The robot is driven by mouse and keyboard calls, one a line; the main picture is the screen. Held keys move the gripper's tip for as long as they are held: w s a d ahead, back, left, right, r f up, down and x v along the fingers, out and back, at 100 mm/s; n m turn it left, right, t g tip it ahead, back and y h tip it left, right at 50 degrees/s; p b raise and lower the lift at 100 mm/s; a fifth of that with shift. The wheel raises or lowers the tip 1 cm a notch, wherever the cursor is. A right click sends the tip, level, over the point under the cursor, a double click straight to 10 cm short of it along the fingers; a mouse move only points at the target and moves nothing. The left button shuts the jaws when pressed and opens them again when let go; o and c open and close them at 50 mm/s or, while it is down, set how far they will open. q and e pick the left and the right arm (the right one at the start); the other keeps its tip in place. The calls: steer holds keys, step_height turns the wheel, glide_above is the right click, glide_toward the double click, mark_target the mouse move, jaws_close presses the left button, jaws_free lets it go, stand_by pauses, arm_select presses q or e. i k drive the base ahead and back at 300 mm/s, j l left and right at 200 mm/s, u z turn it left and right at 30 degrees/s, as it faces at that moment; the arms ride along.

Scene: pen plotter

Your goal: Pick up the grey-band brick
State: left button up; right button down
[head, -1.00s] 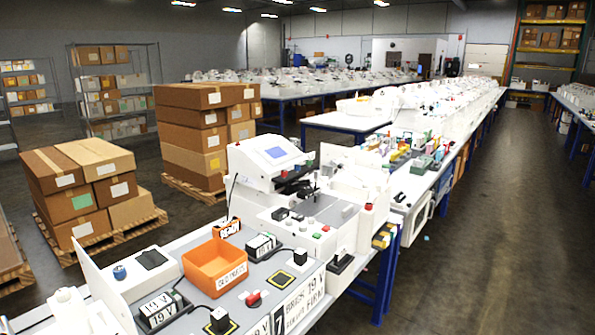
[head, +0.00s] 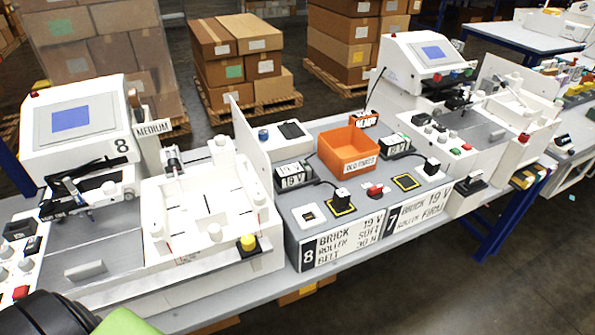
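Two black power bricks with white labels lie on the grey station top beside the orange bin (head: 350,148). One brick (head: 293,175) is left of the bin, and its label reads 19 V. The other brick (head: 396,145) is right of the bin. Both have cables. I cannot tell a grey band on either one at this size. A black and green part of my own body shows at the bottom left corner. No fingertips of either gripper are in view.
White plotters stand at the left (head: 82,125) and at the back right (head: 425,60). A white upright panel (head: 250,145) stands left of the bricks. Floor at the lower right is clear.

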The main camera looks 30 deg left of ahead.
mark_target(286, 176)
steer(key=i+l+u, duration=0.15)
steer(key=u, duration=0.35)
steer(key=i+l+u, duration=0.15)
steer(key=u, duration=0.35)
steer(key=i+l+u, duration=0.1)
steer(key=l+u, duration=0.2)
steer(key=u, duration=0.2)
